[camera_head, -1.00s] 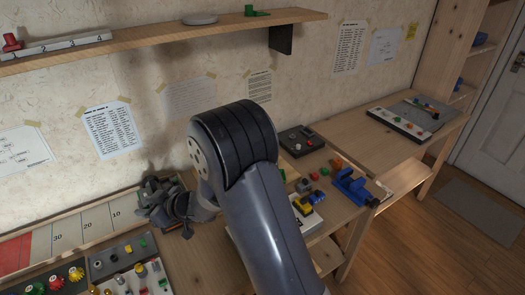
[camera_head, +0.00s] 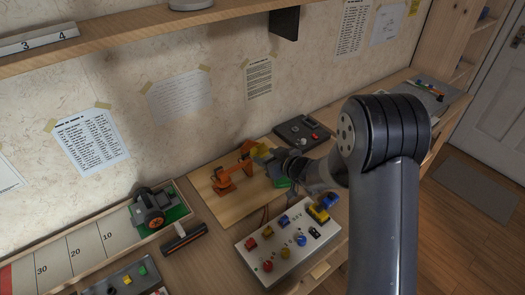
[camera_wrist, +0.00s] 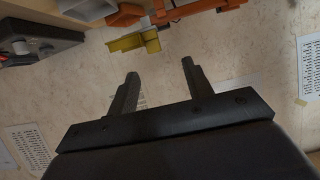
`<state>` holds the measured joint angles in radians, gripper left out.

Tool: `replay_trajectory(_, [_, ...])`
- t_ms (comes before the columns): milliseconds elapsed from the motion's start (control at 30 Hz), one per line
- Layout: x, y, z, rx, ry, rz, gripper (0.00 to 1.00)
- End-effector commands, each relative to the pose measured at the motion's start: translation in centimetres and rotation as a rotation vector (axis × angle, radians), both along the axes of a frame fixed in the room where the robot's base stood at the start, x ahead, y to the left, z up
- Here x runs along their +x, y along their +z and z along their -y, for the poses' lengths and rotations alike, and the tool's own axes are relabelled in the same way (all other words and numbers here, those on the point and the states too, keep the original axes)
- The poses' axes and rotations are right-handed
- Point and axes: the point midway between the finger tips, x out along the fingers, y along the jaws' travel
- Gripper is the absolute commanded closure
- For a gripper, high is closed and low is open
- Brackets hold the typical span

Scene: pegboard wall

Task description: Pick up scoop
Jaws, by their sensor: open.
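A yellow piece that looks like the scoop (camera_head: 262,153) is at the end of an orange jointed toy arm (camera_head: 229,177) on a wooden board. In the wrist view the yellow scoop (camera_wrist: 133,41) shows above the fingertips, beside orange parts (camera_wrist: 195,10). My gripper (camera_wrist: 160,70) is open, with nothing between its fingers. The fingertips look apart from the scoop. In the head view my wrist is just right of the scoop, and my fingers are hard to make out there.
A white control box (camera_head: 290,245) with coloured knobs stands in front. A dark panel (camera_head: 302,132) is behind. A green object (camera_head: 281,183) lies close to my wrist. A wheeled vehicle (camera_head: 150,212) is on the left, and a shelf (camera_head: 130,38) runs above.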

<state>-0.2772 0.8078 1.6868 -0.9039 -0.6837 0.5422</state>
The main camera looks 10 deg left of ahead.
Motion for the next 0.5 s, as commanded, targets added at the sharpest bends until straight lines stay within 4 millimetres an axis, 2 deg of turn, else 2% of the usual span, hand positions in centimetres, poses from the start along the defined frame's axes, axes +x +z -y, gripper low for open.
replay_trajectory(100, [1.0, -0.6, -1.2, 0.001, 0.002, -0.001, 0.52])
replay_trajectory(367, [2.0, -1.3, -2.3, 0.0, 0.001, -0.001, 0.52])
replay_trajectory(500, [3.0, -2.2, -3.5, -0.001, 0.001, 0.0, 0.52])
